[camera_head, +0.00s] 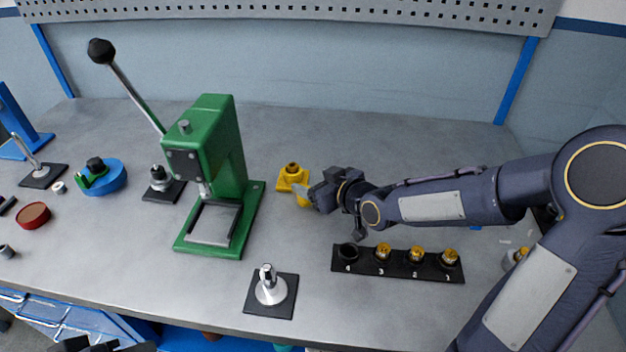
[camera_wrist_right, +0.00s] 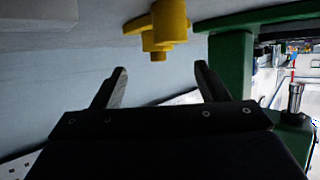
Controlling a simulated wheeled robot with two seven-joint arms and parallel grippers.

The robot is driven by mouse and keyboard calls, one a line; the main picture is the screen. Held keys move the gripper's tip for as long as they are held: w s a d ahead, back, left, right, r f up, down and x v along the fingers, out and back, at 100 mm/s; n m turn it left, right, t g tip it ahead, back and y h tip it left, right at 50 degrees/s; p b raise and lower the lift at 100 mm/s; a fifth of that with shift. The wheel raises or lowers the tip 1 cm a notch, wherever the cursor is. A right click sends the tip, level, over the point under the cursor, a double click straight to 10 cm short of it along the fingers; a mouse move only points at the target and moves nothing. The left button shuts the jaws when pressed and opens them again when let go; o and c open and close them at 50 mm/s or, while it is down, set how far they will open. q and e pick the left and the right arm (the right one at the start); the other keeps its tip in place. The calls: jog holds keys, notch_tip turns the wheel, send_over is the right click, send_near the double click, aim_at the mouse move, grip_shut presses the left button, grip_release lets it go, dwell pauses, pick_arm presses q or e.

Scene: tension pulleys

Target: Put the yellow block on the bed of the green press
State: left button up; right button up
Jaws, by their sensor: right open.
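The yellow block (camera_head: 291,177), a stepped piece with a dark-topped round boss, sits on the grey table right of the green press. The green press (camera_head: 214,150) has a long black-knobbed lever and a flat grey bed (camera_head: 213,224), which looks bare. My right gripper (camera_head: 304,195) is beside the block on its right, and covers part of its near side. In the right wrist view, the open fingers (camera_wrist_right: 160,72) have an empty gap, with the yellow block (camera_wrist_right: 165,30) just beyond the tips. A dark part at the bottom left edge may be my left gripper (camera_head: 98,346); its jaws are unclear.
A black numbered rack (camera_head: 398,265) with brass-topped pieces lies in front of my right arm. A silver post on a black plate (camera_head: 271,294) stands near the front edge. A blue round piece (camera_head: 112,178) and red disc (camera_head: 33,215) lie left. Table between press and rack is clear.

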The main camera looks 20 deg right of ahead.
aim_at(296, 170)
jog(key=shift+w+a+f, duration=0.1)
jog(key=shift+w, duration=0.3)
jog(key=p+x, duration=0.1)
jog(key=x, duration=0.6)
jog(key=shift+w+r+p, duration=0.15)
jog(key=shift+r+p, duration=0.05)
jog(key=shift+p, duration=0.15)
jog(key=shift+c, duration=0.2)
jog(key=c, duration=1.2)
jog(key=shift+r, duration=0.15)
jog(key=shift+c, duration=0.7)
